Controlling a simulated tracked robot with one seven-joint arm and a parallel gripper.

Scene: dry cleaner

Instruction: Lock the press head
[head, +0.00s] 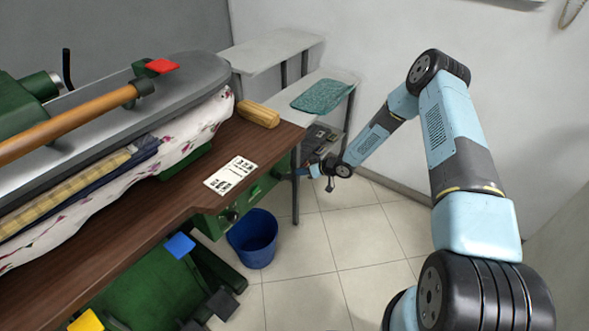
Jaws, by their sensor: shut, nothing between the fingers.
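The press head (203,75) is a long grey plate at the upper left, with a wooden bar handle (75,121) along its front. It lies low over the floral-padded lower bed (200,120), with folded yellow checked cloth (65,192) and dark blue cloth between them. A red tab (162,66) sits on top of the head. Below the table are a blue pedal (180,245) and a yellow pedal (87,321). My gripper (301,173) is small in view, shut and empty, beside the right end of the press table, apart from the head.
The brown table (150,205) carries a card with printed symbols (231,175) and a wooden block (258,114). A blue bucket (254,240) stands on the floor. White shelves (270,50) with a green cloth (322,96) stand behind. Tiled floor at centre right is clear.

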